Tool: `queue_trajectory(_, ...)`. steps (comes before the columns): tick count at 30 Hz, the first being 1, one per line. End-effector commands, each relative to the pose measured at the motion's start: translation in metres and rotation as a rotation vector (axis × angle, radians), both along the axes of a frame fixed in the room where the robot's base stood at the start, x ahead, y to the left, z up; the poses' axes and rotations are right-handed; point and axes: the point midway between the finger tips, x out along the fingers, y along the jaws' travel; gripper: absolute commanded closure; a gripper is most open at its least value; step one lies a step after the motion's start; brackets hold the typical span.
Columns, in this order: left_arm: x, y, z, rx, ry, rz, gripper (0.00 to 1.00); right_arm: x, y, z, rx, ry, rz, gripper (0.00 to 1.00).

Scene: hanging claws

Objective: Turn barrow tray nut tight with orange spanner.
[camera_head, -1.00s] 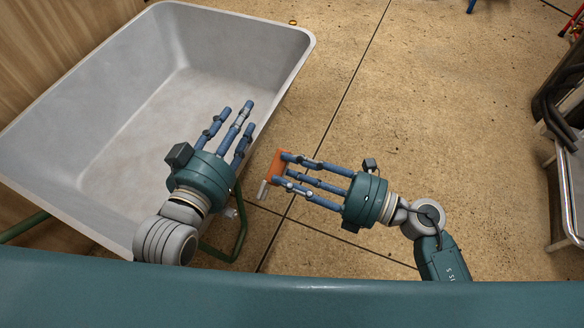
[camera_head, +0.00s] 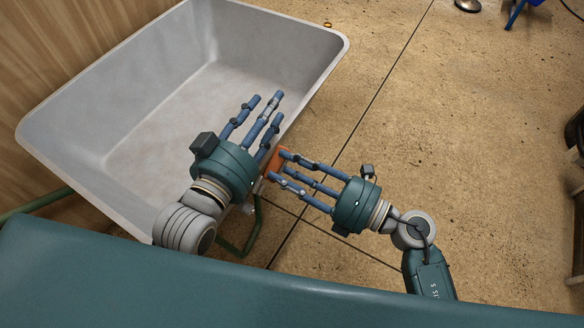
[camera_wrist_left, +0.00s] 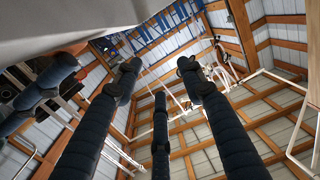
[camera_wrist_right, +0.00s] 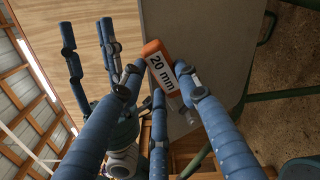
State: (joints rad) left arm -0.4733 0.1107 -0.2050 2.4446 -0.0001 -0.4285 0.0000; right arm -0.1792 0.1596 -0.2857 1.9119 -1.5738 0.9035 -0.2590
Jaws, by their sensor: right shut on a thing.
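The grey barrow tray (camera_head: 150,150) stands at the left of the head view. My right gripper (camera_head: 280,168) is shut on the orange spanner (camera_head: 272,160), low beside the tray's near right side. In the right wrist view the spanner (camera_wrist_right: 158,66) shows a "20 mm" label and a pale metal end (camera_wrist_right: 190,115) near the tray's grey surface (camera_wrist_right: 195,40). Whether they touch, I cannot tell. My left gripper (camera_head: 264,112) is open and empty, its fingers over the tray's right rim. Its fingers also stand apart in the left wrist view (camera_wrist_left: 160,90). I cannot make out the nut.
A green tubular barrow frame (camera_head: 245,240) runs below the tray. A wooden wall (camera_head: 70,50) stands behind the tray at the left. The floor (camera_head: 430,130) to the right is mostly clear, with dark objects at the right edge.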

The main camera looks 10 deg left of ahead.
Motion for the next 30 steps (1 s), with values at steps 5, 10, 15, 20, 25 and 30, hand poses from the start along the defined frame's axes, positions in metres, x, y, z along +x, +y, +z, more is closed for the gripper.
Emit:
queue_trajectory(5, 0.001, 0.000, 0.001, 0.000, -0.003, 0.000, 0.60, 0.000, 0.000, 0.001, 0.002, -0.001, 0.000, 1.00)
queue_trajectory(10, 0.001, 0.000, -0.001, 0.002, 0.006, 0.000, 0.60, 0.000, 0.000, 0.001, 0.002, -0.001, 0.001, 1.00)
queue_trajectory(15, 0.001, 0.001, -0.005, 0.007, 0.024, 0.002, 0.60, -0.002, 0.000, 0.001, 0.002, 0.000, 0.003, 1.00)
queue_trajectory(20, 0.000, 0.003, -0.012, 0.014, 0.051, 0.005, 0.60, -0.003, 0.000, 0.000, 0.003, 0.000, 0.004, 1.00)
queue_trajectory(25, -0.003, 0.005, -0.021, 0.020, 0.080, 0.008, 0.60, -0.005, 0.000, 0.000, 0.002, 0.000, 0.006, 1.00)
queue_trajectory(30, -0.004, 0.005, -0.025, 0.023, 0.095, 0.009, 0.60, -0.005, 0.000, -0.001, 0.002, 0.000, 0.006, 1.00)
